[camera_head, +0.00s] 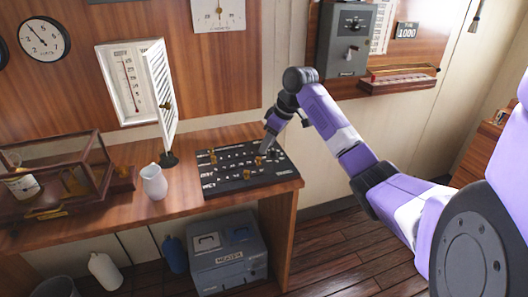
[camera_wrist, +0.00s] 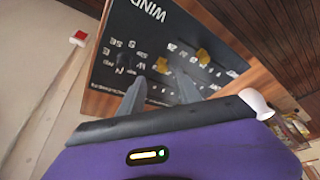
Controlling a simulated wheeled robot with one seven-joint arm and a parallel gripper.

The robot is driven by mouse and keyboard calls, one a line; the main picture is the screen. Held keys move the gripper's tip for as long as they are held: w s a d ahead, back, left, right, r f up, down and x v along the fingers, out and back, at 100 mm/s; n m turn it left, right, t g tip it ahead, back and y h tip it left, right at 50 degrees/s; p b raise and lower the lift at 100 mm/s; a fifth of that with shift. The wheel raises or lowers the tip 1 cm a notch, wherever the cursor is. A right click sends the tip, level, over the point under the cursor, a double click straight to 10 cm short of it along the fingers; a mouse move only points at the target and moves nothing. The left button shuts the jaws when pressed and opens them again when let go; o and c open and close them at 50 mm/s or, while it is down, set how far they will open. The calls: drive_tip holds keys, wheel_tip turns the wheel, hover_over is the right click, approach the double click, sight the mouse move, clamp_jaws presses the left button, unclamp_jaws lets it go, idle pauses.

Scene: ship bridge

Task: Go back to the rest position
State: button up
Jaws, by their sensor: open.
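My gripper (camera_head: 268,142) is above the right part of a black board (camera_head: 222,186) with white lettering and small brass pieces, on the wooden desk. In the wrist view my gripper (camera_wrist: 160,92) shows two grey fingers, spread apart with nothing between them. The board (camera_wrist: 115,45) lies beyond the fingertips there, with the word WIND and compass letters on it. One brass piece (camera_wrist: 161,65) is close to the fingertips, and another brass piece (camera_wrist: 203,56) sits to the right. I cannot tell whether the fingers touch the board.
A white jug (camera_head: 154,182) stands on the desk left of the board. An open white louvred door (camera_head: 160,95) of a wall cabinet stands behind it. A glass case (camera_head: 60,180) is at the left. A grey box (camera_head: 228,250) is under the desk. A wall shelf (camera_head: 397,83) is at upper right.

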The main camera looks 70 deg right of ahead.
drive_tip(key=shift+v, duration=1.1)
